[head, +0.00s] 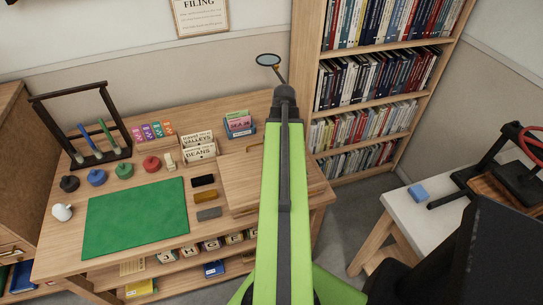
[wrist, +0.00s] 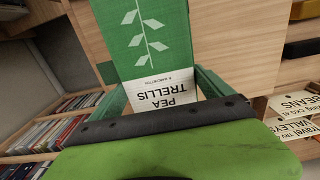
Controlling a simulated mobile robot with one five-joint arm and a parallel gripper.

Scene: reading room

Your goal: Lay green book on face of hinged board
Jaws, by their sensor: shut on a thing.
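The green book (wrist: 146,60) with a white leaf stem and a "PEA TRELLIS" label shows in the wrist view, its lettering upside down. My gripper (wrist: 162,92) is shut on it, with a green finger at each side of the label end. In the head view my arm hides the gripper and the book. A pale wooden panel (head: 237,180), which looks like the hinged board, lies on the right part of the desk, partly behind my arm. A wooden surface (wrist: 232,45) shows beside the book in the wrist view; whether the book touches it I cannot tell.
A green mat (head: 135,217) covers the desk's front left. Stamps (head: 123,171), a dark rack (head: 85,130), a card box (head: 199,147) and dark, ochre and grey blocks (head: 206,196) stand around it.

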